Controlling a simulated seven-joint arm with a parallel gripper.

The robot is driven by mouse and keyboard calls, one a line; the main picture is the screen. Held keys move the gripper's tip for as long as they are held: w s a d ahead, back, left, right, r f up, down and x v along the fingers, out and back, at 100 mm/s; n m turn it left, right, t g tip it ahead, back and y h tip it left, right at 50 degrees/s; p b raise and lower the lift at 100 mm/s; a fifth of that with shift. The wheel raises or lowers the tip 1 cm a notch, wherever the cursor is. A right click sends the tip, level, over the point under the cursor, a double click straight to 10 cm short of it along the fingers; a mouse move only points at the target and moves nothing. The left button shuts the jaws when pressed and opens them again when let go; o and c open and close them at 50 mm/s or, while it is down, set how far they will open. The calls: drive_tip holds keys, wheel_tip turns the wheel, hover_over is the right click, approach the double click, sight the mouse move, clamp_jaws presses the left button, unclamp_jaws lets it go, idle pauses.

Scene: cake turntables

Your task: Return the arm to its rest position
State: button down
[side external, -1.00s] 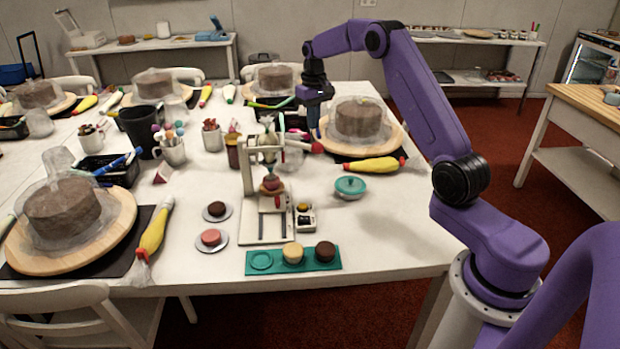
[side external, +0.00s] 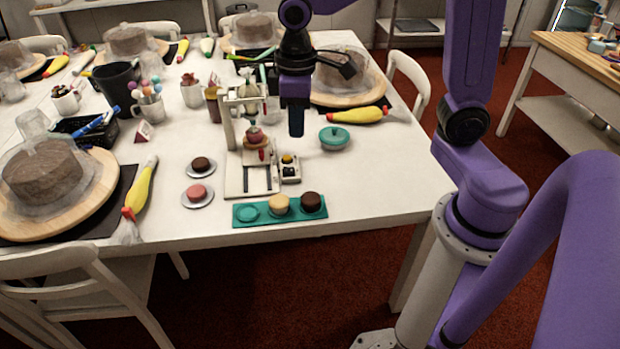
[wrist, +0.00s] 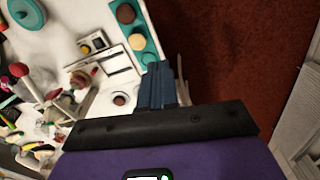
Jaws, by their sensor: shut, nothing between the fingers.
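My gripper (side external: 296,122) hangs fingers down above the white table (side external: 365,195), between the small press stand (side external: 229,130) and the teal lidded pot (side external: 334,138). In the wrist view my gripper (wrist: 158,75) has its fingers together with nothing between them. The purple arm rises behind and to the right of it. The gripper is apart from everything on the table.
A teal tray (side external: 235,222) with a pale and a dark round piece lies at the front edge. A button box (side external: 290,172) sits beside the stand. A yellow piping bag (side external: 355,115) and a covered cake (side external: 345,75) are behind. Red floor lies beyond the edge.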

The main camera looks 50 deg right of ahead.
drive_tip(key=s+d+f+n, duration=0.1)
drive_tip(key=s+n, duration=0.1)
drive_tip(key=s, duration=0.7)
drive_tip(key=s+d+f+n, duration=0.1)
drive_tip(key=s+n, duration=0.2)
drive_tip(key=s, duration=0.7)
drive_tip(key=shift+d+f, duration=0.15)
drive_tip(key=shift+d, duration=0.2)
